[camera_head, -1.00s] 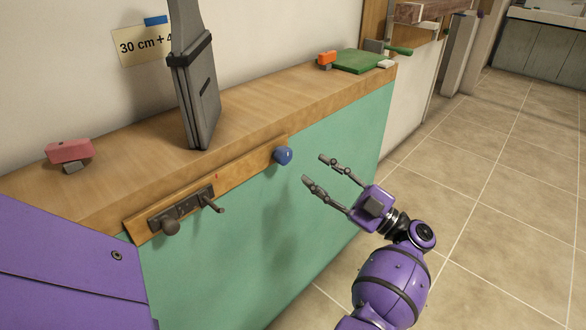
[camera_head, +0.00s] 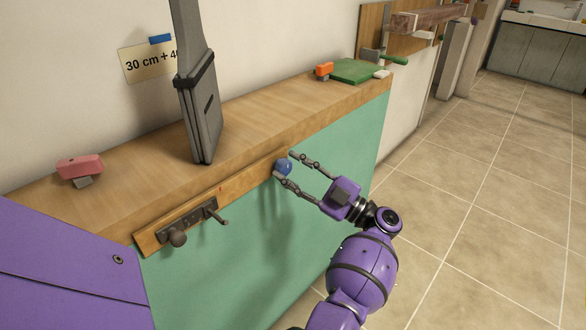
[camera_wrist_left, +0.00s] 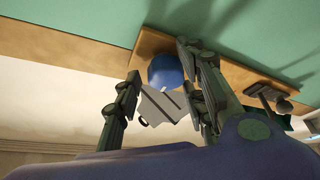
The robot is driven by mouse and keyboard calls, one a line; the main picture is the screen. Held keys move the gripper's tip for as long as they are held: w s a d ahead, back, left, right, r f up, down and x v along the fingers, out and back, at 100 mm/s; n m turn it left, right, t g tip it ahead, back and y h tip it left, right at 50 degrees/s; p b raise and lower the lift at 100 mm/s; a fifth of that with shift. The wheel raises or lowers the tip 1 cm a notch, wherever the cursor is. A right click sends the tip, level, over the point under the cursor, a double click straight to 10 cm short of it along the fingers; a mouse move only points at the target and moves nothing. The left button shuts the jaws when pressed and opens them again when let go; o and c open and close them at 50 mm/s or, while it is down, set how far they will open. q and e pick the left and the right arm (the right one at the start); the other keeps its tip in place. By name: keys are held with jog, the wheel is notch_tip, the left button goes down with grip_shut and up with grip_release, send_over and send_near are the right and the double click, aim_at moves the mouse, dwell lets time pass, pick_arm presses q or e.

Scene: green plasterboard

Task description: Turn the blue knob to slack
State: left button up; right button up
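The blue knob (camera_head: 283,167) sits at the right end of a wooden strip on the front of the green plasterboard (camera_head: 330,180). My left gripper (camera_head: 284,165) reaches it from the right, with its fingers open and one tip at each side of the knob. In the left wrist view the knob (camera_wrist_left: 165,71) shows between the two fingers (camera_wrist_left: 158,60). Whether a finger touches it I cannot tell. Any marking on the knob is not readable. My right gripper is not in view.
A dark bracket with a round knob and a lever (camera_head: 190,222) is on the wooden strip (camera_head: 240,193) to the left. A tall grey object (camera_head: 200,115) stands on the wooden ledge (camera_head: 255,105) above. A pink block (camera_head: 80,167) and an orange block (camera_head: 323,69) rest there too.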

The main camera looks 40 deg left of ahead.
pick_arm(q)
jog(key=shift+r, duration=0.15)
jog(key=c, duration=0.9)
jog(key=shift+o, duration=0.2)
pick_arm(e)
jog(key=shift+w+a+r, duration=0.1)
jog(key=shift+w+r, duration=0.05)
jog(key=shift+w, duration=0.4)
